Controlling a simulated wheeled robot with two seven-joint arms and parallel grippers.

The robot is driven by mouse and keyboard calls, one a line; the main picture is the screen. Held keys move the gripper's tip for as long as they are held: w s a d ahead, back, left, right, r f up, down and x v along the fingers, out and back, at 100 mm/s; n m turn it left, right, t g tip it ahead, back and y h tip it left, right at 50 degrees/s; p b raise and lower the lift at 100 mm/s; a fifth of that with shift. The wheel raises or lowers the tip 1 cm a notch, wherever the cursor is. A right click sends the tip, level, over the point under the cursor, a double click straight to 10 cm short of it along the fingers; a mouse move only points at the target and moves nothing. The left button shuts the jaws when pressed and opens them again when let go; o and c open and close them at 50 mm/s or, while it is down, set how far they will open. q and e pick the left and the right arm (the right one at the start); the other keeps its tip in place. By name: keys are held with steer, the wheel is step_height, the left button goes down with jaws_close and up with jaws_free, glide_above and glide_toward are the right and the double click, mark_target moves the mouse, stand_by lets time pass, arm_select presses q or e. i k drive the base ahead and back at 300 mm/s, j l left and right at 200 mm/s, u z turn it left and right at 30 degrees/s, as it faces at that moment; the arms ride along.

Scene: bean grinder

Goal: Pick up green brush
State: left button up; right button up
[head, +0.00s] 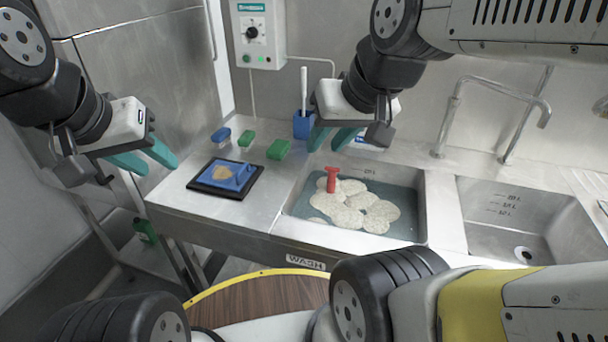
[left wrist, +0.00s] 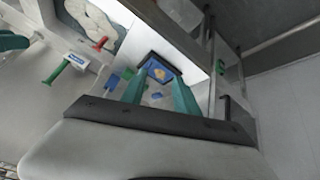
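Two green blocks lie on the steel counter in the head view, a smaller one (head: 246,138) and a larger one (head: 279,149); either may be the green brush, and bristles cannot be made out. A green T-shaped handle (left wrist: 58,72) shows at the left of the left wrist view. My left gripper (head: 144,160) is open and empty, left of the counter and apart from the green blocks. Its fingers also show in the left wrist view (left wrist: 160,92). My right gripper (head: 332,140) is open and empty, above the counter behind the sink, right of the larger green block.
A blue block (head: 221,135) lies left of the green ones. A black-rimmed blue tray (head: 206,190) is in front. A blue cup (head: 303,128) holds a white-handled tool. The right sink (head: 500,240) is empty.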

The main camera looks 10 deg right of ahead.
mark_target(246, 139)
steer(key=i+j+z, duration=0.3)
steer(key=z, duration=0.15)
steer(key=i+j+z, duration=0.2)
steer(key=j+z, duration=0.25)
steer(key=j, duration=0.1)
